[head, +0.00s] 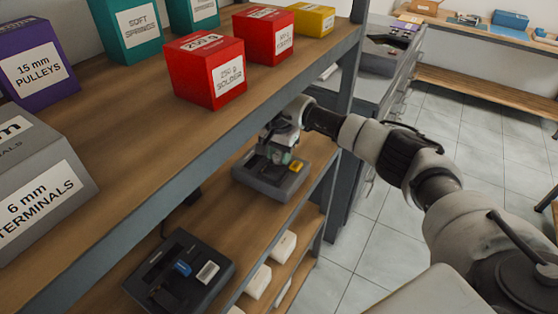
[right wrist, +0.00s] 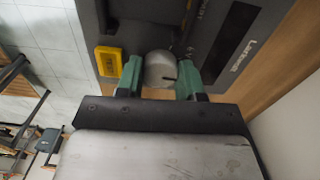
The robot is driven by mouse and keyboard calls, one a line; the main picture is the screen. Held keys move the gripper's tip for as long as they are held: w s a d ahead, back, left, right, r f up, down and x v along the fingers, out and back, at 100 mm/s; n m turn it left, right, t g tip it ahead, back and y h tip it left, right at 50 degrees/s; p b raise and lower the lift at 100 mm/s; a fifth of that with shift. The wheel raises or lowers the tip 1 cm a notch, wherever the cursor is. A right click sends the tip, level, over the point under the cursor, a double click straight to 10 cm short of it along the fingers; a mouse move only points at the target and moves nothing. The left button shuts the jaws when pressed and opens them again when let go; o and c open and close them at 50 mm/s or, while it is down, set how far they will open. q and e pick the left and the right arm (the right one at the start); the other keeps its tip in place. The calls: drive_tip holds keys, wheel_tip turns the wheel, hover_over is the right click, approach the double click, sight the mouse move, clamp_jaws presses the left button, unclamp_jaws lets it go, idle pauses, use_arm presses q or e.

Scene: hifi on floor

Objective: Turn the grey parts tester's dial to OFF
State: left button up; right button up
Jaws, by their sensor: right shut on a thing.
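The grey parts tester (head: 262,188) sits on the shelf below the top one, with a yellow block (head: 296,166) on its face. My right gripper (head: 279,148) is down at its top. In the right wrist view the tester (right wrist: 215,45) fills the upper middle, with the yellow block (right wrist: 110,61) left of the round grey dial (right wrist: 159,70). The green fingers of my right gripper (right wrist: 160,78) are shut on the dial, one on each side. A short dark mark on the dial points right. The scale lettering is too small or hidden to read. My left gripper is out of view.
A black device (head: 160,265) with a blue part stands nearer on the same shelf. The upper shelf (head: 130,150) with red, teal and grey boxes overhangs close to my right gripper. A grey shelf post (head: 352,55) stands behind my arm. White items (head: 258,282) lie lower down.

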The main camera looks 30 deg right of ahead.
drive_tip(key=n+b, duration=0.3)
drive_tip(key=shift+f+n+b, duration=0.2)
drive_tip(key=shift+n+b, duration=0.2)
drive_tip(key=shift+r+n+b, duration=0.2)
drive_tip(key=shift+n+b, duration=1.05)
drive_tip(key=shift+n, duration=0.55)
drive_tip(key=shift+r, duration=0.1)
